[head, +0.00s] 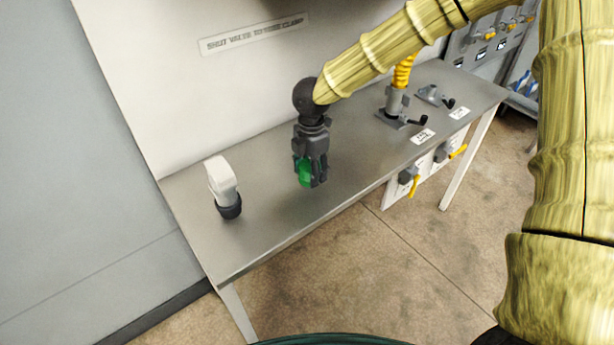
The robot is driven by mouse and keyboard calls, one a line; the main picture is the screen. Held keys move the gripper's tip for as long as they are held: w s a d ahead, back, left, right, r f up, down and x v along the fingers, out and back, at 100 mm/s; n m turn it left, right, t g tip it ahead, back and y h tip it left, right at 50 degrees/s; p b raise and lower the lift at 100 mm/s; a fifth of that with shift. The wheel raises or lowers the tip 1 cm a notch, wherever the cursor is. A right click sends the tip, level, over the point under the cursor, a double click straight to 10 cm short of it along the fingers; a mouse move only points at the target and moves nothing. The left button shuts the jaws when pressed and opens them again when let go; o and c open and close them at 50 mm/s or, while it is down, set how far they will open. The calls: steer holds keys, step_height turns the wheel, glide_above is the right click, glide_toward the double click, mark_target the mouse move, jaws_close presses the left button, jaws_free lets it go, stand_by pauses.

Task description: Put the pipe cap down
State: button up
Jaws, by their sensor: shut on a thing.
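The pipe cap looks to be the green piece (305,172) between the fingers of my gripper (310,178). My gripper points down over the middle of the grey metal table (265,215) and is shut on the green cap. The fingers hide part of the cap. I cannot tell from this view whether the cap touches the table top or hangs a little above it.
A white fitting with a black base (223,186) stands at the table's left. A grey fitting with a yellow hose (394,105) and a clamp with a black handle (434,97) are at the right. Valves with yellow handles (412,180) sit below the front edge.

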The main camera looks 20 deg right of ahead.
mark_target(307, 179)
steer(key=shift+w+a, duration=0.25)
steer(key=shift+a, duration=0.15)
steer(key=shift+w+f+p, duration=0.1)
steer(key=shift+f+p, duration=0.55)
steer(key=shift+f, duration=1.15)
steer(key=shift+f, duration=0.15)
steer(key=o, duration=1)
steer(key=shift+o, duration=0.2)
step_height(307, 179, up, 12)
steer(key=shift+r+b, duration=0.15)
steer(key=shift+b, duration=0.8)
